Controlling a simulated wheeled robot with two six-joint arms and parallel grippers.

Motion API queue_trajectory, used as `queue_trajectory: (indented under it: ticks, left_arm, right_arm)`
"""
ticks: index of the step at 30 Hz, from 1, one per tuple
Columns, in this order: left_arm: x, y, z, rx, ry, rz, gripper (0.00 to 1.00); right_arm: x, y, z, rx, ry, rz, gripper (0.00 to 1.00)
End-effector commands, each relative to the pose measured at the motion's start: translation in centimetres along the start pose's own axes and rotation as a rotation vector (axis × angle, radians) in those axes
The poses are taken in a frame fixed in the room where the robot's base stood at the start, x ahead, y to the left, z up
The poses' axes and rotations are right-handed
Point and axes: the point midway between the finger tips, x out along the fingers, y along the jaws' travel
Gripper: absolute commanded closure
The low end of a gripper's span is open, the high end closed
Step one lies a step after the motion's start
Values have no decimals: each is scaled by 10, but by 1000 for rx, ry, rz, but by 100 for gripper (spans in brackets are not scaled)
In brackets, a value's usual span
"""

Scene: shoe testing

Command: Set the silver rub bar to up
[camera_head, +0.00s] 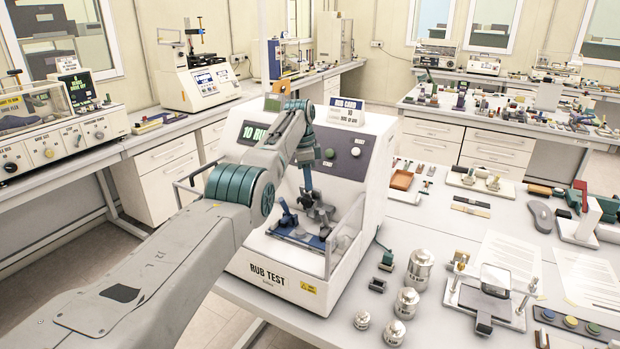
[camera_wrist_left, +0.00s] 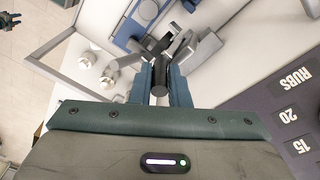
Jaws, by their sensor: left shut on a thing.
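The rub test machine (camera_head: 270,275) stands at the table's front left, white with a dark display. The silver rub bar (camera_head: 322,213) is a grey metal piece inside its open bay, above a blue base; it also shows in the left wrist view (camera_wrist_left: 183,45). My left gripper (camera_head: 308,192) reaches down into the bay from above. In the left wrist view its fingers (camera_wrist_left: 161,84) are shut on the dark round end of the bar. The fingers and arm hide part of the bar and its mount. My right gripper cannot be made out.
The machine's control panel (camera_wrist_left: 285,110) is on the other side. Metal weights (camera_head: 419,268) and a small clamp stand (camera_head: 492,288) are on the table to the right.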

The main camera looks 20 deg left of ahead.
Motion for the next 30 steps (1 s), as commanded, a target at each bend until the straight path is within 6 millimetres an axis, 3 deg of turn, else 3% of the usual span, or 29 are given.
queue_trajectory:
  ticks: [16, 17, 19, 30]
  left_arm:
    - [5, 3, 2, -4, -14, 22, 100]
    - [5, 3, 2, -4, -14, 22, 78]
    - [4, 3, 2, -4, -13, 20, 65]
    - [-2, 3, 0, -2, -10, 15, 64]
  right_arm:
    - [0, 1, -1, 0, 1, 1, 64]
    - [0, 1, -2, 0, 1, 1, 64]
    - [0, 1, -2, 0, 2, 1, 64]
    - [0, 1, -3, 0, 3, 1, 64]
